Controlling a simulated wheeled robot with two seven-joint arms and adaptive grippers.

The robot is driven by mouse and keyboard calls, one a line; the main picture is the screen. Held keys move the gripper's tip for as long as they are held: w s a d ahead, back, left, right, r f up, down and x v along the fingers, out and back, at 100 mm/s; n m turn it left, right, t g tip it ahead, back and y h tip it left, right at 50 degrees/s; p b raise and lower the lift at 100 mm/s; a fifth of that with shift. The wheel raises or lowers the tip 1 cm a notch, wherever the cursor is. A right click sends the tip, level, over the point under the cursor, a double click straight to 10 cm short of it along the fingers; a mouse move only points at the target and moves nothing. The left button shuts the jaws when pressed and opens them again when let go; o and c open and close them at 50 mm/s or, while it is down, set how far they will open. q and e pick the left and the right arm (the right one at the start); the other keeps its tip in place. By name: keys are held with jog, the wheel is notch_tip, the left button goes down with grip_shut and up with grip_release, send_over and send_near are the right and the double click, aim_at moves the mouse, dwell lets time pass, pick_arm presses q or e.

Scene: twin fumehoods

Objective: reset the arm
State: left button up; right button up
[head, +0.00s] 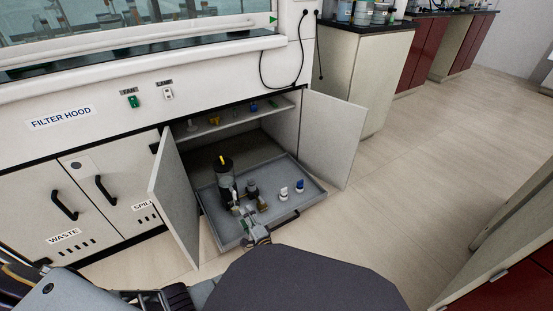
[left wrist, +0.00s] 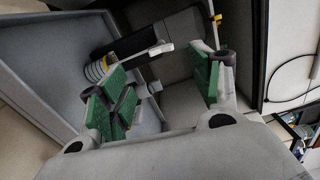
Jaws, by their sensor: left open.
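My left gripper (head: 250,211) reaches over the front part of a grey pull-out tray (head: 302,201) in the open cabinet under the filter hood. In the left wrist view its green-padded fingers (left wrist: 160,88) stand apart with nothing held between them. A dark cylinder with a yellow top (head: 224,172) stands in the tray just beyond the gripper. In the left wrist view a dark ribbed part (left wrist: 98,70) and a pale lever-like piece (left wrist: 150,52) show beyond the fingers. My right gripper is not in view.
The left cabinet door (head: 174,200) and right door (head: 331,138) stand open on either side of the tray. A white-and-blue fitting (head: 300,186) and another beside it stand in the tray's right part. A shelf (head: 235,121) holds small fittings. Open floor (head: 420,170) lies right.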

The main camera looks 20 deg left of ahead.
pick_arm(q)
jog(key=s+d+n+g+h, duration=0.4)
jog(key=s+n+g+h, duration=0.3)
jog(key=s, duration=0.7)
jog(key=s+d+r+h, duration=0.2)
jog(key=s+r+h, duration=0.1)
jog(key=s+r, duration=0.2)
jog(key=s+d+r+g+h, duration=0.1)
jog(key=s+d+r+h, duration=0.2)
jog(key=r, duration=0.7)
jog(key=shift+s+h+p, duration=0.45)
jog(key=shift+s+h, duration=0.05)
jog(key=shift+s, duration=0.7)
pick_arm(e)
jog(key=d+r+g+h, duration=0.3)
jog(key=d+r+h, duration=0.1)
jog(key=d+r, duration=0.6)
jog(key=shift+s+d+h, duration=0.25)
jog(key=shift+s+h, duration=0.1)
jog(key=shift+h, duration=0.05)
pick_arm(q)
jog(key=shift+w+f+p, duration=0.35)
jog(key=shift+p, duration=0.8)
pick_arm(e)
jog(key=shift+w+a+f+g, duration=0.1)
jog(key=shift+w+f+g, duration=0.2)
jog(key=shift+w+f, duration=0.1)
